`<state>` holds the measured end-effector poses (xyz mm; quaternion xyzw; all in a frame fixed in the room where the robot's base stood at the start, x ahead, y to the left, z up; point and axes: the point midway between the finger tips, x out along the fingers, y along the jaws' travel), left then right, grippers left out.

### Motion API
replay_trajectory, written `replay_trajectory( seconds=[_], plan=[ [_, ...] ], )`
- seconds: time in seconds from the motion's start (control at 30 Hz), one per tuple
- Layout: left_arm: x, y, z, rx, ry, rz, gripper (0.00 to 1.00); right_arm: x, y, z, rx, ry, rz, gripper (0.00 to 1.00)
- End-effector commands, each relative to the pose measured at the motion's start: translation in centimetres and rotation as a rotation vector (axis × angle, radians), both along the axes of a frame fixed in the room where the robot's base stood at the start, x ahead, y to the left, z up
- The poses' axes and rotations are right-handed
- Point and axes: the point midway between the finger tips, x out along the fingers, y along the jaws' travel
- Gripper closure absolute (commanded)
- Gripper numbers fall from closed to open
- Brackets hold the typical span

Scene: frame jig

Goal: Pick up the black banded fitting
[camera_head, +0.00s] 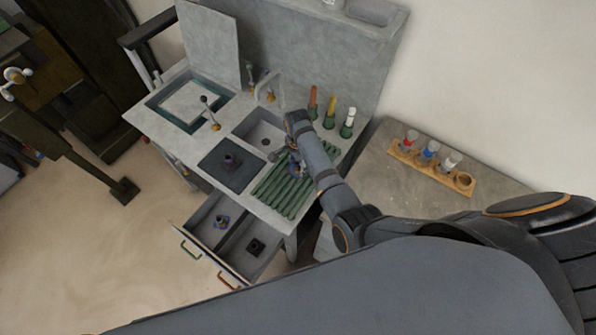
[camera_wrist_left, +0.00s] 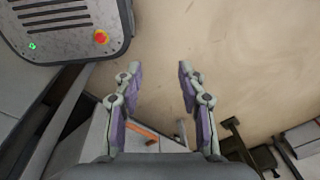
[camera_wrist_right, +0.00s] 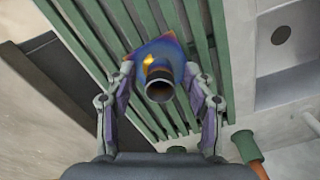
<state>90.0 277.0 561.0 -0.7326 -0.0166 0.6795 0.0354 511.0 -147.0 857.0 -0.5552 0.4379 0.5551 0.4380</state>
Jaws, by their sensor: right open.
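A fitting (camera_wrist_right: 161,79) with a blue, orange-edged flange, a yellow mark and a black band around its grey tube is on the green slatted rack (camera_head: 283,191). My right gripper (camera_wrist_right: 160,72) is open above the rack, and the fitting shows between its fingers; I cannot tell whether they touch it. In the head view my right gripper (camera_head: 294,164) partly hides this fitting. Other fittings are a dark one (camera_head: 230,162) on the dark mat, a blue-flanged one (camera_head: 221,221) and a black square-based one (camera_head: 256,246) in the drawer. My left gripper (camera_wrist_left: 159,70) is open and empty above the floor.
The open drawer (camera_head: 239,233) juts from the bench front. Several colored bottles (camera_head: 330,112) stand behind the rack, and a tap (camera_head: 269,84) rises by the sink basin. A wooden holder (camera_head: 432,165) with small jars sits on the right counter.

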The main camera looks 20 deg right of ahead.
Motion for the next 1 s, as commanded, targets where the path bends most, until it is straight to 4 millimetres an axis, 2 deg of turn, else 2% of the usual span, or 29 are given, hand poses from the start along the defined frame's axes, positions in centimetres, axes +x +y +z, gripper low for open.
replay_trajectory(
  seconds=[0.17, 0.37, 0.57, 0.87, 1.0],
  plan=[
    [0.4, 0.0, 0.2, 0.0, -0.007, -0.001, 0.6, 0.0, 0.0, 0.2, 0.0, 0.0, 0.0, 0.47],
    [2.2, 0.0, 0.4, 0.0, -0.035, -0.002, 0.6, 0.0, 0.0, 0.2, 0.0, 0.0, 0.0, 0.74],
    [2.3, 0.1, 0.4, 0.001, -0.036, -0.002, 0.6, 0.0, 0.0, 0.2, 0.0, 0.0, 0.001, 1.0],
    [1.6, 0.1, 0.4, 0.001, -0.025, -0.002, 0.6, 0.0, 0.0, 0.2, 0.0, 0.0, 0.001, 1.0],
    [1.5, 0.2, 1.1, 0.001, -0.023, -0.002, 0.6, 0.1, -0.1, 0.9, 0.0, 0.0, 0.002, 1.0]
  ],
)
